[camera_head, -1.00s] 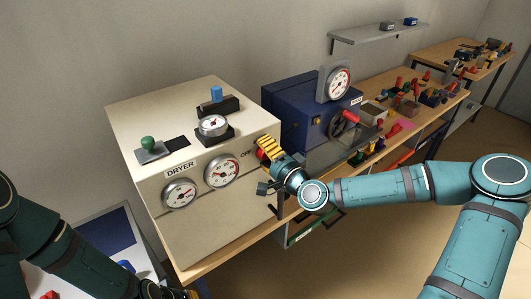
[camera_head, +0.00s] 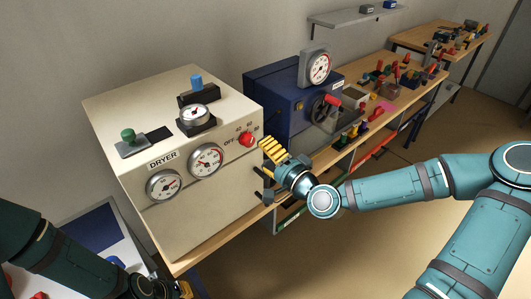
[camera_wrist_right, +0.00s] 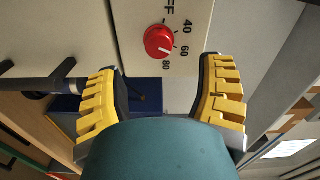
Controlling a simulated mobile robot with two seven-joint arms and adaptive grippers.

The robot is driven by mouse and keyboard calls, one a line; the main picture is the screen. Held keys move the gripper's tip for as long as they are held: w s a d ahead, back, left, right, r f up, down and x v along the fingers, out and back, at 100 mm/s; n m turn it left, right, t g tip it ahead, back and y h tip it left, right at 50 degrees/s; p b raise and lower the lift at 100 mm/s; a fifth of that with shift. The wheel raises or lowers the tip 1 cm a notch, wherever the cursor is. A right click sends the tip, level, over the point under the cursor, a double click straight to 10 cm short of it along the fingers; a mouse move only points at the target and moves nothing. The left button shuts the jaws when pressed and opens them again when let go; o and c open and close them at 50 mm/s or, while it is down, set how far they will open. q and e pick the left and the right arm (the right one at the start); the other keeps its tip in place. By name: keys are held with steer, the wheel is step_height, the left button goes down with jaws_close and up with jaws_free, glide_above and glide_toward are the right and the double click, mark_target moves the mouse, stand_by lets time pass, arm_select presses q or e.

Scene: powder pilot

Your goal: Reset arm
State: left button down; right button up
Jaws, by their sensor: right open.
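My right gripper (camera_head: 274,157) is open and empty, in front of the right part of the cream dryer's (camera_head: 205,225) face. The dryer's red knob (camera_head: 246,139) is just left of the fingertips, apart from them. In the right wrist view the knob (camera_wrist_right: 158,39) lies ahead between the two spread yellow fingers, with a dial marked 40, 60, 80 beside it. Which mark it points to is hard to tell. My left gripper (camera_head: 183,289) shows only in part at the bottom edge of the head view, low beside the dryer; its fingers are mostly cut off.
A blue machine (camera_head: 285,98) with a gauge (camera_head: 318,67) and hand wheel stands right of the dryer on the wooden bench (camera_head: 400,108). Several small tools crowd the bench further right. A wall shelf (camera_head: 355,17) is above. Open floor lies in front at right.

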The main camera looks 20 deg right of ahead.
steer(key=s+a+f+n+g+b, duration=0.1)
steer(key=s+a+f+n+g, duration=0.2)
steer(key=f, duration=0.4)
steer(key=s+a+f+g+y+b, duration=0.1)
steer(key=a+f+g, duration=0.2)
steer(key=a+f, duration=0.25)
steer(key=s+a+f+n+g+b, duration=0.1)
steer(key=s+a+f+n+g, duration=0.15)
steer(key=f, duration=0.55)
steer(key=s+f+n+g+h+b, duration=0.1)
steer(key=s+f+n+g, duration=0.1)
steer(key=s+f, duration=0.3)
steer(key=s+d+f+n+g+h+b, duration=0.1)
steer(key=s+f+n+g+h+b, duration=0.1)
steer(key=f, duration=0.6)
steer(key=shift+s+d+f+n+g, duration=0.35)
steer(key=shift+s+n+g, duration=0.1)
steer(key=shift+s+g, duration=0.85)
